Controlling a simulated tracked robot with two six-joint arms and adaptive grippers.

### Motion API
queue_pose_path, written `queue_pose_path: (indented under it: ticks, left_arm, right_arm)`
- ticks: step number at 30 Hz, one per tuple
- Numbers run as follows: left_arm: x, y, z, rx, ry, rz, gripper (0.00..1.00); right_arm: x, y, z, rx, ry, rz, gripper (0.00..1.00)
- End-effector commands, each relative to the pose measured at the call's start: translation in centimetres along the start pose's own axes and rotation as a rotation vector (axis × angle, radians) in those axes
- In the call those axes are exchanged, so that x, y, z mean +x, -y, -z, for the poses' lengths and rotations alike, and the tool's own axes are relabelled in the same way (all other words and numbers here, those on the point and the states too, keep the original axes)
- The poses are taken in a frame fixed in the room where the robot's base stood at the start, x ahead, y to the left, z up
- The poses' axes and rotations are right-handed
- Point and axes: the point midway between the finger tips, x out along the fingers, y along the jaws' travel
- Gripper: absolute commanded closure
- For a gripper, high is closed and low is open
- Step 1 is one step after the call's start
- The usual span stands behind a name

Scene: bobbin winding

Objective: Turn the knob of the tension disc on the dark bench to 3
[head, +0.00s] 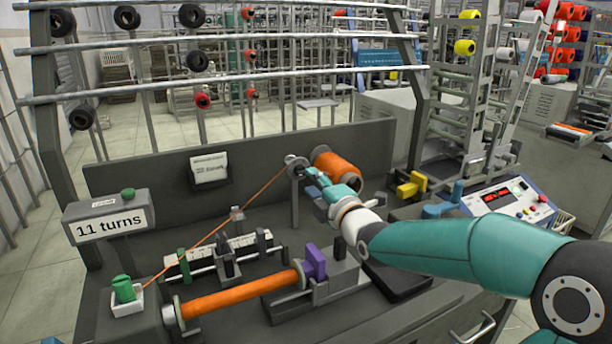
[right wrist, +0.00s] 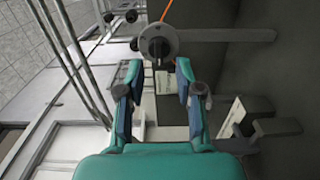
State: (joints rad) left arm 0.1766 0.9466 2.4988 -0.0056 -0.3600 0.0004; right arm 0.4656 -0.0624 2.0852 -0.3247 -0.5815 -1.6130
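The tension disc (head: 295,162) stands on a post on the dark bench (head: 140,170), with orange thread running from it. In the right wrist view the disc (right wrist: 170,34) shows as a grey round plate with a dark round knob (right wrist: 156,47) at its middle. My right gripper (head: 316,180) is close to the disc, on its right. In the right wrist view its two teal fingers (right wrist: 158,72) are apart and empty, with the knob just beyond the gap between their tips. No numbers on the knob are readable. My left gripper is not in view.
An orange spool (head: 338,166) stands right behind my right gripper. A thread guide (head: 237,213), an orange bobbin (head: 240,293) with a purple block (head: 315,262), and an "11 turns" sign (head: 108,222) are to the left. A control panel (head: 508,198) stands at right.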

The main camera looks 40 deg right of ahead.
Motion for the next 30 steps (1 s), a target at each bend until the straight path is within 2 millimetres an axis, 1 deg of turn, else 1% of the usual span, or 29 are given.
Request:
queue_pose_path:
  ticks: [1, 3, 7, 12, 19, 25, 26, 29, 30]
  left_arm:
    - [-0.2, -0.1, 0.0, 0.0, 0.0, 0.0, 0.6]
    - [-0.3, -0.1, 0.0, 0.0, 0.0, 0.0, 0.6]
    - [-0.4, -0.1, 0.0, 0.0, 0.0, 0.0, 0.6]
    - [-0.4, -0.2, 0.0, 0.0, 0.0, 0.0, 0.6]
    - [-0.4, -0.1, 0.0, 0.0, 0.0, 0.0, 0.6]
    - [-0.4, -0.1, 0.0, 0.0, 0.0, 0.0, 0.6]
    - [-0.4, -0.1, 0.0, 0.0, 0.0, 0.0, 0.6]
    - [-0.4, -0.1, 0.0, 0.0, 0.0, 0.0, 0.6]
    - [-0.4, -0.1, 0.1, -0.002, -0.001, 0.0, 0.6]
  right_arm:
    - [1.0, 0.0, 0.1, 0.0, -0.002, 0.001, 0.65]
    - [2.0, 0.0, 0.1, 0.0, -0.002, 0.0, 0.65]
    - [3.3, 0.0, 0.1, 0.001, -0.001, 0.0, 0.65]
    - [3.9, 0.0, 0.0, 0.001, 0.0, 0.0, 0.65]
    - [4.0, 0.0, 0.0, 0.001, 0.0, 0.0, 0.65]
    - [3.9, 0.0, 0.0, 0.001, 0.0, 0.0, 0.98]
    - [3.9, 0.0, 0.0, 0.001, 0.0, 0.0, 1.0]
    - [3.9, 0.1, 0.0, 0.001, 0.0, 0.001, 1.0]
    - [3.7, 0.0, 0.4, 0.002, -0.001, 0.001, 1.0]
